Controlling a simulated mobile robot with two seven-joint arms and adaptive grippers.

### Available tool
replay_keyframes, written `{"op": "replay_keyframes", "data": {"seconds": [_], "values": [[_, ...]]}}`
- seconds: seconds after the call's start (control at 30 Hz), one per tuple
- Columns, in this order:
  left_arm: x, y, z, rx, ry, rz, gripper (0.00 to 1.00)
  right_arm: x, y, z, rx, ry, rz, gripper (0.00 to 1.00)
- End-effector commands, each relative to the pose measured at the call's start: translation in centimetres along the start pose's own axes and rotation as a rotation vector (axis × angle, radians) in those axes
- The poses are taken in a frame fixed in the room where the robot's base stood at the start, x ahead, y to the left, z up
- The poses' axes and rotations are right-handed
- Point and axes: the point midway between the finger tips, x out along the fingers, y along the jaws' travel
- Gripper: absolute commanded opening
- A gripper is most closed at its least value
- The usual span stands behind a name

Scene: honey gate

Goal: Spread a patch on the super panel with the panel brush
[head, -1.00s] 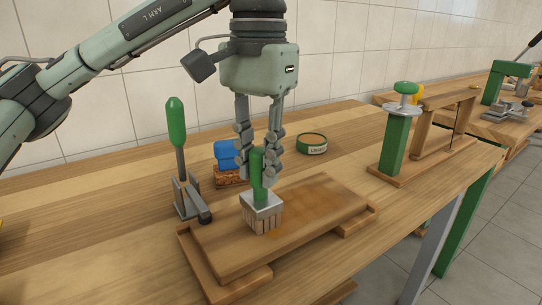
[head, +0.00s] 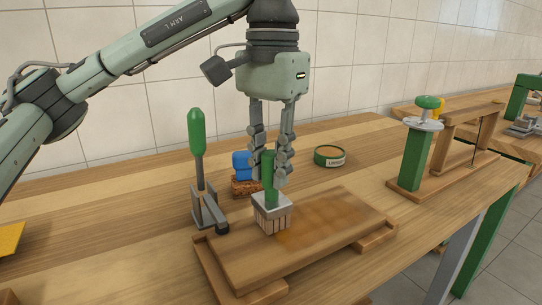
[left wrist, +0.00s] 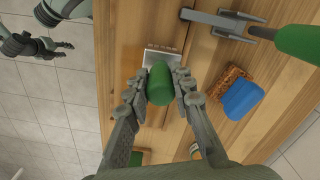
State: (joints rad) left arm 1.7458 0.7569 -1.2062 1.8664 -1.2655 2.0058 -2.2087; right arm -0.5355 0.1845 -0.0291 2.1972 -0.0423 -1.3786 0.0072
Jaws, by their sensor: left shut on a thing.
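The panel brush (head: 271,203) has a green handle, a metal ferrule and pale bristles. It stands upright with its bristles at the super panel. My left gripper (head: 270,172) is shut on its green handle, which also shows in the left wrist view (left wrist: 160,84). The super panel (head: 333,237) is a wooden board lying on the bench with wooden cleats at its edges. An orange-brown smeared patch (head: 318,222) shows on the panel to the right of the brush. Whether the bristles press on the wood is hard to tell. My right gripper does not show in the head view.
A toggle clamp with a green handle (head: 197,135) stands left of the panel. A blue-topped brush (head: 242,165) is behind it. A green-banded tin (head: 329,156) sits at the back. A green post with a knob (head: 414,160) stands right.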

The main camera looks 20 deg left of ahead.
Motion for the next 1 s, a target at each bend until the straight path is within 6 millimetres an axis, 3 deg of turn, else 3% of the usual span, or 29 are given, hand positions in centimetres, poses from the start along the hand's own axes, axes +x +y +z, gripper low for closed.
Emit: {"op": "replay_keyframes", "data": {"seconds": [0.8,1.0], "values": [[0.5,0.1,-0.1,0.0,0.002,0.0,0.0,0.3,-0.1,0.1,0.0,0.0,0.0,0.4],[0.5,1.0,-2.0,0.001,0.0,0.001,0.0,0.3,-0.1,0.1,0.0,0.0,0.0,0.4]]}}
